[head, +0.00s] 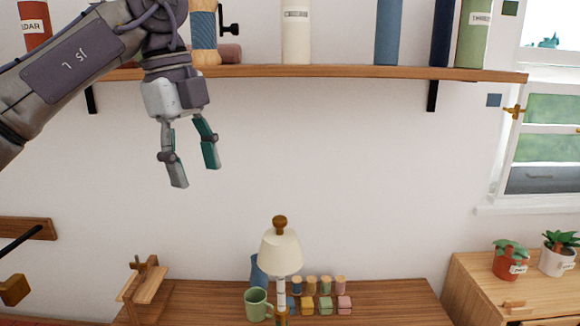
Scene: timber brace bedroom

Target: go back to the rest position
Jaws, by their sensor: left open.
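My left gripper (195,176) hangs in front of the white wall, below the wall shelf, with its fingers pointing down. Its two fingers are apart and nothing is between them. My left arm comes in from the upper left and passes in front of the shelf's left part. My right gripper is not in view.
The wooden shelf (330,72) holds several cylindrical containers. Below stands a wooden table (390,291) with a lamp (281,253), a green mug (257,305) and small coloured blocks. A wooden cabinet (480,291) with potted plants stands at right, under a window. The wall's middle is clear.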

